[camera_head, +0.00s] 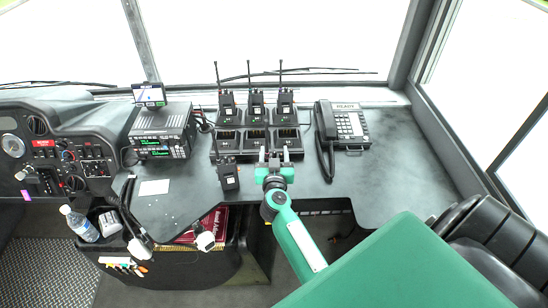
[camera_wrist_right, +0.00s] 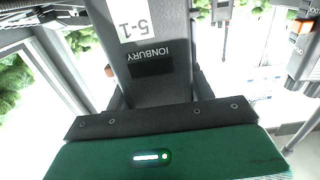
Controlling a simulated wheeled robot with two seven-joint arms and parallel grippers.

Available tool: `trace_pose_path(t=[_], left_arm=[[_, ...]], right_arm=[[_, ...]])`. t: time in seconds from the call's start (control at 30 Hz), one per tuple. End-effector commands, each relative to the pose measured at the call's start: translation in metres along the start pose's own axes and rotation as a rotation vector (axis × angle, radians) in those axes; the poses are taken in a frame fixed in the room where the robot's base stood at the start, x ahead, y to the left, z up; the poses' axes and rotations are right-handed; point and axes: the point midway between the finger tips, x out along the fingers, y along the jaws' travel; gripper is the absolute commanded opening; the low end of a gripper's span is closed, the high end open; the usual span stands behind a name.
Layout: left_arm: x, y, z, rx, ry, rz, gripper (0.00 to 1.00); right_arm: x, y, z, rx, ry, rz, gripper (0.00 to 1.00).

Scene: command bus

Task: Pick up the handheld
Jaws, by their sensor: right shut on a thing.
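My right gripper (camera_head: 273,162) shows in the head view at the front edge of the charger. In the right wrist view a grey handheld (camera_wrist_right: 155,88), marked IONBURY and 5-1 upside down, fills the middle between its fingers, and the gripper is shut on it. In the head view the gripper mostly hides what it holds. Another black handheld (camera_head: 228,176) stands left of the gripper, apart from it. Three more handhelds with antennas (camera_head: 227,105) (camera_head: 256,104) (camera_head: 285,104) stand in the charger's back row. My left gripper is not in view.
The black charger (camera_head: 228,144) stands on the dark desk (camera_head: 390,185). A desk phone (camera_head: 349,124) stands to its right and a radio unit (camera_head: 160,132) to its left. A white card (camera_head: 154,187) lies on the desk. The desk's right part is clear.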

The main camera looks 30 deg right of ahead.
Motion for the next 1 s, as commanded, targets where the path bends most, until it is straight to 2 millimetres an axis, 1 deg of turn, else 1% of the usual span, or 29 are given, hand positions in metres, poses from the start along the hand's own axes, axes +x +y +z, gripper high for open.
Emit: trace_pose_path(t=[0.03,0.17,0.33,0.4,0.5,0.6,0.7,0.8,1.0], left_arm=[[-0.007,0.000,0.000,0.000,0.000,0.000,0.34],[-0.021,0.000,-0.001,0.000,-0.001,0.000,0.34],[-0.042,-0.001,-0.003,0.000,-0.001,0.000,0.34],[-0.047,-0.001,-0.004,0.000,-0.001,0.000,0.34],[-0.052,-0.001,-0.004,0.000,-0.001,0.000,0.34],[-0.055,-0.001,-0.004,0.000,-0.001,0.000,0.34],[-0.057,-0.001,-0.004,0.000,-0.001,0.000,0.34],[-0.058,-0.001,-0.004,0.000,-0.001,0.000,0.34],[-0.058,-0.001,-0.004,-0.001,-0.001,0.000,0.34]], right_arm=[[0.000,0.000,-0.013,0.002,0.004,-0.001,0.11],[0.001,0.000,-0.040,0.002,0.005,0.000,0.11],[0.001,0.000,-0.090,0.002,0.007,-0.002,0.11],[0.001,0.000,-0.110,0.001,0.009,-0.002,0.11],[0.001,0.000,-0.135,0.001,0.007,-0.002,0.11],[0.001,0.000,-0.155,0.000,0.008,-0.002,0.11],[0.001,0.000,-0.171,0.000,0.005,-0.001,0.11],[0.001,0.000,-0.182,0.001,0.005,-0.001,0.11],[0.000,0.000,-0.189,0.000,0.002,0.000,0.11]])
